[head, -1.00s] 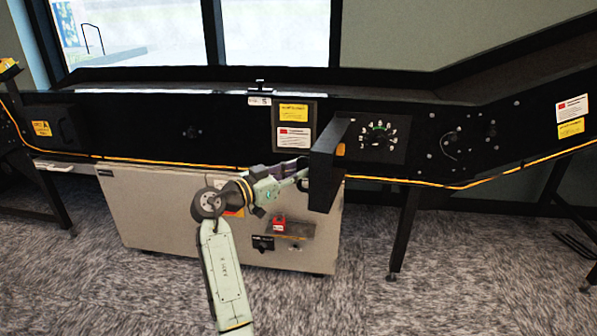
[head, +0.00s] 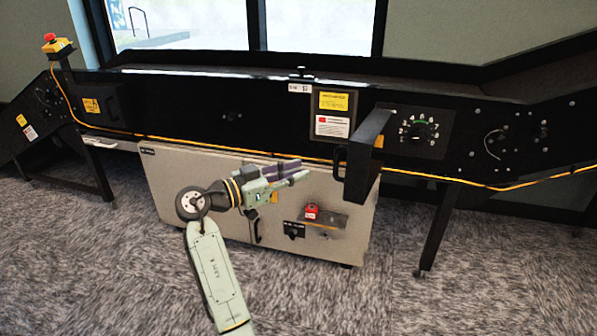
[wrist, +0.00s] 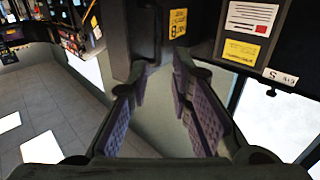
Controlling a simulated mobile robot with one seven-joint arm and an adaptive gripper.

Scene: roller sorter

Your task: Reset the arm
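My arm reaches up from the bottom of the head view, and my gripper (head: 298,171) points right in front of the grey cabinet. It is open, with its two fingers apart and nothing visible between them. In the wrist view the two purple-padded fingers (wrist: 162,68) also stand apart and empty. The fingertips are left of a black hinged cover (head: 367,158) with a handle, and a gap shows between them in the head view. The cover stands out from the conveyor's side, beside a dial (head: 421,131).
The black conveyor (head: 200,115) runs across the view with a yellow cable along its lower edge. Below it is the grey cabinet (head: 190,175), with a red padlock-like part (head: 312,212) and a black knob (head: 293,231). A red emergency button (head: 50,37) is far left. Carpet in front is clear.

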